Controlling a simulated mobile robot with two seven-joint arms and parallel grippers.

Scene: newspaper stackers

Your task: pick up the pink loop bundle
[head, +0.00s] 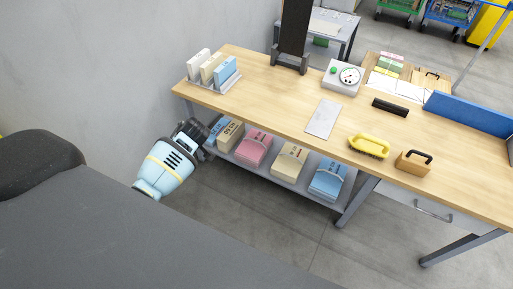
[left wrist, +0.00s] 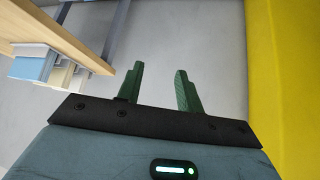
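The pink bundle (head: 253,147) lies on the grey lower shelf of the wooden table, between a cream bundle (head: 230,134) on its left and another cream bundle (head: 290,162) on its right. Any loop on it is too small to make out. My left gripper (head: 194,129) is at the left end of the table, to the left of the shelf bundles and apart from the pink one. In the left wrist view its two green fingers (left wrist: 160,86) are spread with nothing between them. My right gripper is not in view.
Blue bundles stand at both ends of the shelf row, one at the right (head: 328,180). The tabletop (head: 290,110) holds a rack of cards, a dial scale (head: 342,77), a yellow brush (head: 369,146) and a wooden block. A table leg (head: 355,200) stands right of the shelf.

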